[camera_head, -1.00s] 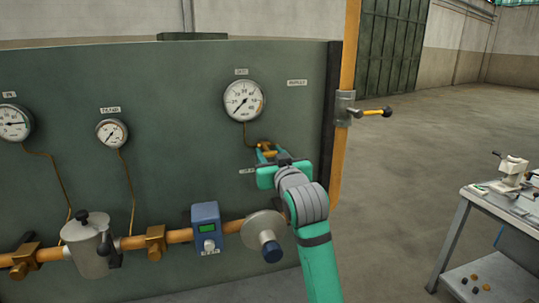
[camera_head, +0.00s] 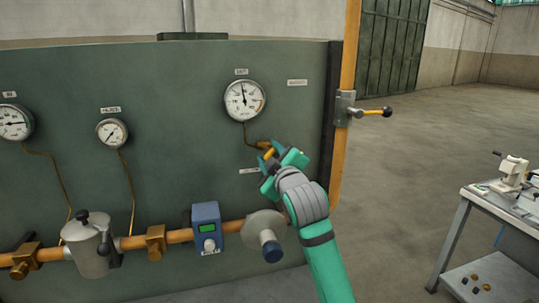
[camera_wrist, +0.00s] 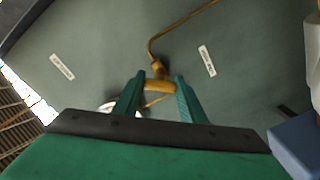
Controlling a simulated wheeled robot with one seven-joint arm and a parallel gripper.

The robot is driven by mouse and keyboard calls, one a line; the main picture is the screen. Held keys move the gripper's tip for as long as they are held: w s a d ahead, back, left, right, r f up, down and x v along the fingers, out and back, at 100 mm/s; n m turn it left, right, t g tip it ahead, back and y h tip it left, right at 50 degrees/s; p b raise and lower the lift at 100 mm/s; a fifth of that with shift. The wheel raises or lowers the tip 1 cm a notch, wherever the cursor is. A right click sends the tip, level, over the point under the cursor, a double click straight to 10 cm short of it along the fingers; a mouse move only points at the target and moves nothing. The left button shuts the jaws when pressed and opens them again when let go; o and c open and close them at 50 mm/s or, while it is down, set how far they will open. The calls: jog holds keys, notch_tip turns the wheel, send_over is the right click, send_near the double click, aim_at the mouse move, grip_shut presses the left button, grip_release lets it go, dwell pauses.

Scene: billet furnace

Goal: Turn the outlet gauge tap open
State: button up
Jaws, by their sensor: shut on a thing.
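The outlet gauge tap is a small brass fitting with an orange-yellow handle (camera_head: 268,153), below the outlet gauge (camera_head: 244,100) at the end of a thin brass tube. My gripper (camera_head: 271,157) is at the tap and is shut on its handle, with the jaws tilted in the head view. In the wrist view the handle (camera_wrist: 160,86) lies crosswise between the two green fingers. The outlet gauge needle points nearly straight up. Part of the tap is hidden behind my gripper in the head view.
Below runs an orange pipe (camera_head: 180,236) with a blue meter box (camera_head: 207,228) and a grey round regulator (camera_head: 264,232). A vertical orange pipe with a lever valve (camera_head: 372,112) stands right of the panel. A workbench (camera_head: 490,205) is at far right.

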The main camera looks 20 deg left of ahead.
jog(key=n, duration=0.4)
jog(key=shift+f+n, duration=0.1)
jog(key=shift+n, duration=1.7)
jog(key=o, duration=1.1)
jog(key=shift+c, duration=0.2)
jog(key=shift+s, duration=0.1)
